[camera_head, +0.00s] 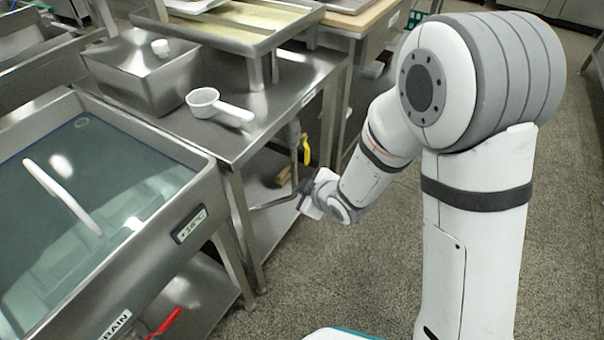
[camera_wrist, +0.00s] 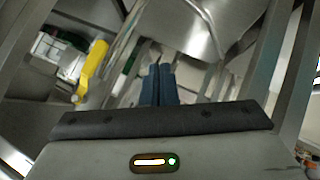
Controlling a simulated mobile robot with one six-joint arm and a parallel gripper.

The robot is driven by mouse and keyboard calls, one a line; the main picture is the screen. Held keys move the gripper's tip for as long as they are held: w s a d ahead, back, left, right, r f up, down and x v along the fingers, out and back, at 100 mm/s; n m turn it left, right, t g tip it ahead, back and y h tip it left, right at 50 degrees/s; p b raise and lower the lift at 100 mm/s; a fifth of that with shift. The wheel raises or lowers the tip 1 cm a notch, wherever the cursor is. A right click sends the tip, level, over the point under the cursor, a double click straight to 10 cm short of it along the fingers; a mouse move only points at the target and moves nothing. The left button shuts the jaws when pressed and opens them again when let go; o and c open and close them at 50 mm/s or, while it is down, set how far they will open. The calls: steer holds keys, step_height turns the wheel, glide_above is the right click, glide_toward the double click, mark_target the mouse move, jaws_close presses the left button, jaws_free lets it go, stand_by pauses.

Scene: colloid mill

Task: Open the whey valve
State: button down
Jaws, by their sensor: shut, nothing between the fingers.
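A valve with a yellow handle (camera_head: 306,149) sits on a pipe at the side of the steel table, below its top; no whey label can be read on it. In the wrist view the yellow handle (camera_wrist: 93,65) stands tilted, left of my fingers and apart from them. My gripper (camera_wrist: 158,72) is shut, with its two dark blue fingers together and nothing between them. In the head view my gripper (camera_head: 305,192) is beside the table frame, lower than the yellow handle; its fingertips are hard to make out there.
The steel table (camera_head: 240,150) has legs and an open shelf near my gripper. A white ladle (camera_head: 215,105) lies on its top beside a steel box (camera_head: 143,70). A water-filled tank (camera_head: 100,190) stands at left, with a red handle (camera_head: 165,323) below its drain label. The floor at right is clear.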

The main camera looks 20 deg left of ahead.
steer(key=shift+s+d+r, duration=0.1)
steer(key=shift+s+d, duration=0.3)
steer(key=shift+s, duration=0.3)
steer(key=shift+s+d, duration=0.4)
steer(key=shift+s, duration=0.25)
steer(key=shift+s+d+r, duration=0.1)
steer(key=shift+s+d, duration=0.3)
steer(key=shift+s, duration=0.3)
